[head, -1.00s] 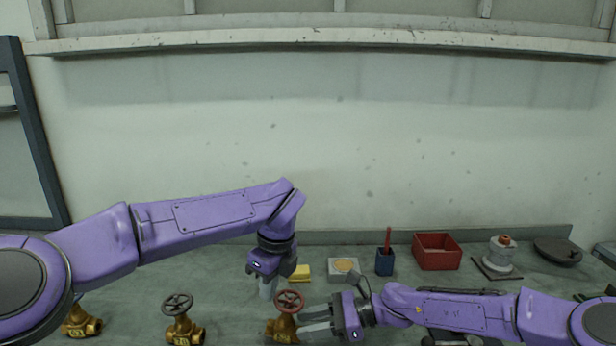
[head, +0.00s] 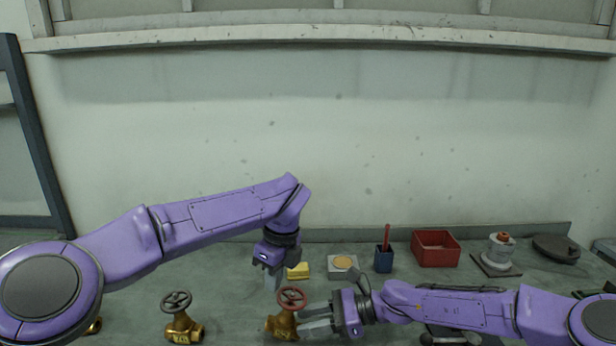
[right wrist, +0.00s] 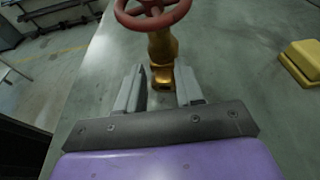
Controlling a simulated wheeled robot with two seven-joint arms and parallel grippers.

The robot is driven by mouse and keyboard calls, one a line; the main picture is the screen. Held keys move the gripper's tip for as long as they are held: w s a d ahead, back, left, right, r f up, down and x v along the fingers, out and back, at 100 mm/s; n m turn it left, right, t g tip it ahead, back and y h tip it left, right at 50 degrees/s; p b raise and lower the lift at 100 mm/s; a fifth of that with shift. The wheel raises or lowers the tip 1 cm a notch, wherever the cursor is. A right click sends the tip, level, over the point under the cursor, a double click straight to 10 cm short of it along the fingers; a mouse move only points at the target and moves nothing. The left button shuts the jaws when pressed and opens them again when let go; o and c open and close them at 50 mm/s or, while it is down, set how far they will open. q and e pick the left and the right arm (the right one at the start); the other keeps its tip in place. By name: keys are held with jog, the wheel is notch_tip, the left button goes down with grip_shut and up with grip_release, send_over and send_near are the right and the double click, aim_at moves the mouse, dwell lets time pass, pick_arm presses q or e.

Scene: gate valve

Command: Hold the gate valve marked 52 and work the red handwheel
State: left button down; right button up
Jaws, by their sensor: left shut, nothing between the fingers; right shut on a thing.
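The brass gate valve (head: 281,325) with the red handwheel (head: 291,298) stands upright on the bench at the lower middle of the head view. Its number cannot be read. My right gripper (head: 303,325) comes from the right and is shut on the valve's brass body. In the right wrist view the brass body (right wrist: 162,48) shows between and beyond the two grey fingers (right wrist: 160,90), with the red handwheel (right wrist: 153,12) cut by the top edge. My left gripper (head: 284,283) points down close by the handwheel, shut and empty; whether it touches the rim cannot be told.
Another brass valve (head: 182,326) with a dark handwheel stands to the left. Behind are a yellow block (head: 298,271), a grey block with a tan disc (head: 343,263), a blue cup (head: 384,262), a red bin (head: 436,260) and a grey flanged part (head: 499,252).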

pick_arm(q)
jog(key=shift+w+d+f, duration=0.15)
jog(key=shift+w+d, duration=0.2)
jog(key=shift+d, duration=0.45)
jog(key=shift+w, duration=0.1)
notch_tip(320, 180, up, 6)
jog(key=shift+w, duration=0.35)
dwell(0.4)
